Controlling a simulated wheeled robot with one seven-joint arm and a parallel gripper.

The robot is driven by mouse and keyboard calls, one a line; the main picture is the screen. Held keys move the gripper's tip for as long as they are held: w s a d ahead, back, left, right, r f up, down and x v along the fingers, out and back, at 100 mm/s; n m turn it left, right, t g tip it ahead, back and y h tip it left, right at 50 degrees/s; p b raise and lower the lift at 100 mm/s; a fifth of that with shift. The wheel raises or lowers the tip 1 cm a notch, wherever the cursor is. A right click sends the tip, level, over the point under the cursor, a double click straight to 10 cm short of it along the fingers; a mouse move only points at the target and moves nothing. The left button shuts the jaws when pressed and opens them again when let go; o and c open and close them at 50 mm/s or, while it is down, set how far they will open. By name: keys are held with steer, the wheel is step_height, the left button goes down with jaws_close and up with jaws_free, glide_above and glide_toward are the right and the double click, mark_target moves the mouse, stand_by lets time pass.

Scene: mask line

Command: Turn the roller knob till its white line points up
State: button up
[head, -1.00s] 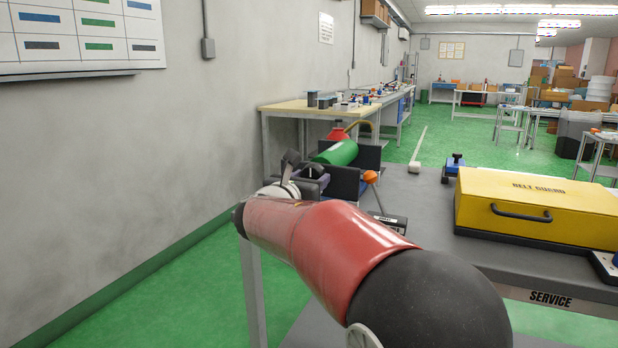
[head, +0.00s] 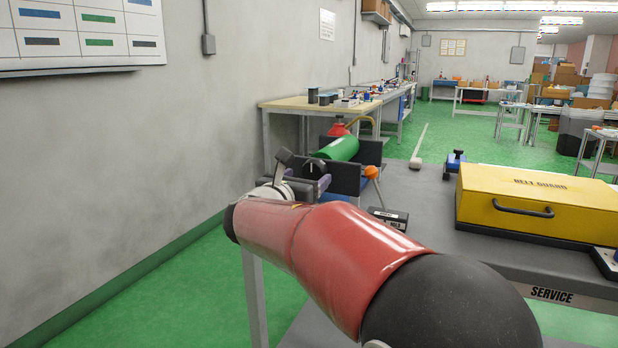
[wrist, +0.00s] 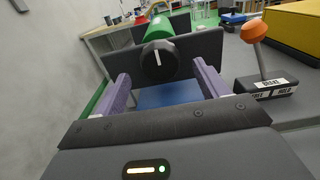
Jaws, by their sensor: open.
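The roller knob (wrist: 160,62) is round and black, on a dark upright plate (wrist: 208,48). Its white line runs nearly upright in the wrist picture, while the plate's top edge slopes up to the right, so the line looks slightly off square to the plate. The green roller (head: 338,149) lies behind the plate and also shows in the wrist view (wrist: 158,27). My gripper (wrist: 162,73) is open, its purple fingers apart on the left and right of the knob, a little short of it or beside it. I cannot tell whether they touch it. In the head view my arm partly hides this area.
An orange-balled lever (wrist: 253,30) on a black labelled block (wrist: 266,86) stands right of the knob. A yellow belt guard box (head: 535,208) sits on the grey service table (head: 430,207) further right. A wall (head: 120,170) rises on the left.

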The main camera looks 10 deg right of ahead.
steer(key=v, duration=0.5)
steer(key=s+d+f+m+g+y, duration=0.2)
steer(key=s+d+f+m+g, duration=0.2)
steer(key=s+d+f+m, duration=0.4)
steer(key=s+d+f+m+g+y, duration=0.1)
steer(key=s+d+f+m+g, duration=0.25)
steer(key=s+m, duration=0.45)
steer(key=s+a+f+m+y, duration=0.3)
steer(key=s+f+m, duration=0.1)
steer(key=s+m, duration=0.2)
steer(key=s+a+f+m+g+y, duration=0.1)
steer(key=s+a+f+m+y, duration=0.2)
steer(key=s+m, duration=0.3)
steer(key=s+f+y, duration=0.1)
steer(key=s, duration=0.2)
steer(key=shift+f+m+y, duration=0.3)
steer(key=shift+f+m, duration=0.05)
steer(key=shift+m, duration=0.05)
steer(key=shift+a+g, duration=0.15)
steer(key=shift+g, duration=0.1)
steer(key=shift+c, duration=0.3)
